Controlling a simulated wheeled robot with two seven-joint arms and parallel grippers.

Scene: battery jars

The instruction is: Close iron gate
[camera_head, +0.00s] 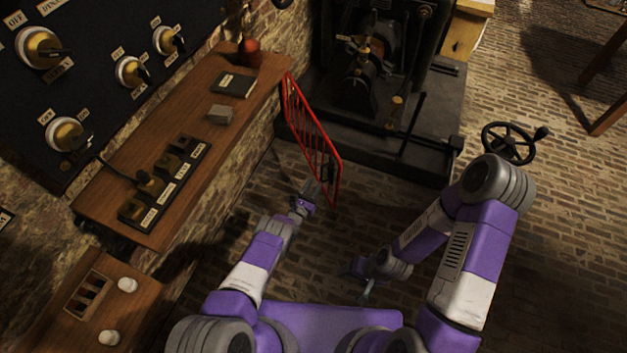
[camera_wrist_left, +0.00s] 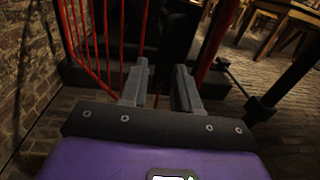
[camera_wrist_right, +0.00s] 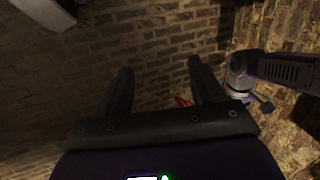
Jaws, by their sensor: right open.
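The red barred iron gate (camera_head: 312,130) stands at an angle, running from the shelf's far corner toward me, in front of the black machine. A dark lock plate is at its near end. My left gripper (camera_head: 312,192) is close to that near end. In the left wrist view the gate's red bars (camera_wrist_left: 81,35) and end post (camera_wrist_left: 214,38) rise beyond the left gripper (camera_wrist_left: 160,75), whose fingers are apart. Whether they touch the gate is unclear. My right gripper (camera_head: 366,290) is low over the floor, open and empty (camera_wrist_right: 160,70), away from the gate.
A wooden shelf (camera_head: 185,125) with switches and a book (camera_head: 234,84) lines the wall at left. The black machine (camera_head: 375,80) on its plinth is behind the gate. A handwheel (camera_head: 508,142) stands at right. Brick floor (camera_head: 335,245) is clear between my arms.

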